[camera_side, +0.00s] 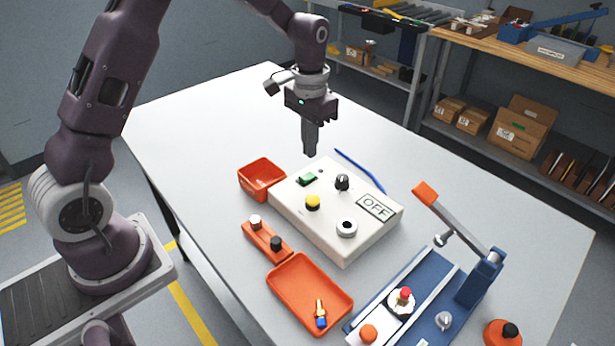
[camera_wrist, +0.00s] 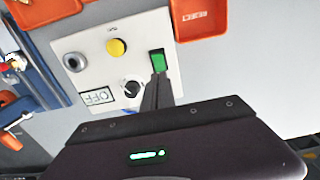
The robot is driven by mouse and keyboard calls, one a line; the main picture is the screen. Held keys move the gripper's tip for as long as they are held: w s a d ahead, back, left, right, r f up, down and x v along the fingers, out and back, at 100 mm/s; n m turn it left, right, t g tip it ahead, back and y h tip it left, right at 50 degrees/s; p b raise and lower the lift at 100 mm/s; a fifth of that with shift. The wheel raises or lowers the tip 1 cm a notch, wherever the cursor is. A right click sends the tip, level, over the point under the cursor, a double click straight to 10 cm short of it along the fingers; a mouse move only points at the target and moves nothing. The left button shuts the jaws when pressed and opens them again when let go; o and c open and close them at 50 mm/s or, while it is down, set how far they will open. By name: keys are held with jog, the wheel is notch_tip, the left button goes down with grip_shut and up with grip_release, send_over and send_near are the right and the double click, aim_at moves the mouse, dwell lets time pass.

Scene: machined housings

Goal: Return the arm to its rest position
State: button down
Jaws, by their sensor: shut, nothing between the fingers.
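My gripper (camera_side: 309,150) is shut and empty, pointing down above the table near the back edge of the white control box (camera_side: 301,232). In the wrist view my gripper (camera_wrist: 157,78) shows as dark fingers together, their tips overlapping the green switch (camera_wrist: 158,61) in the picture. I cannot tell from this whether they touch it; in the side view the tips look above and behind the green switch (camera_side: 308,179). The box also carries a yellow button (camera_side: 313,202), a black knob (camera_side: 342,182), a ringed socket (camera_side: 346,228) and an OFF label (camera_side: 376,206).
An orange bin (camera_side: 262,178), an orange block with two knobs (camera_side: 267,241) and an orange tray (camera_side: 292,284) lie left and front of the box. A blue fixture with a raised lever (camera_side: 460,230) stands at right. A blue pen (camera_side: 360,170) lies behind. The table's far left is clear.

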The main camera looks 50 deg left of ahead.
jog(key=shift+r, duration=0.7)
jog(key=s+d+r+t, duration=0.2)
jog(key=s+r, duration=0.4)
jog(key=r, duration=0.3)
jog(key=s+d+r+t, duration=0.1)
jog(key=s+d+r, duration=0.1)
jog(key=s, duration=0.9)
jog(key=s+d+r+t, duration=0.1)
jog(key=s+r, duration=0.3)
jog(key=s, duration=0.7)
jog(key=shift+d+t, duration=0.35)
jog(key=shift+t, duration=0.45)
jog(key=shift+r, duration=0.1)
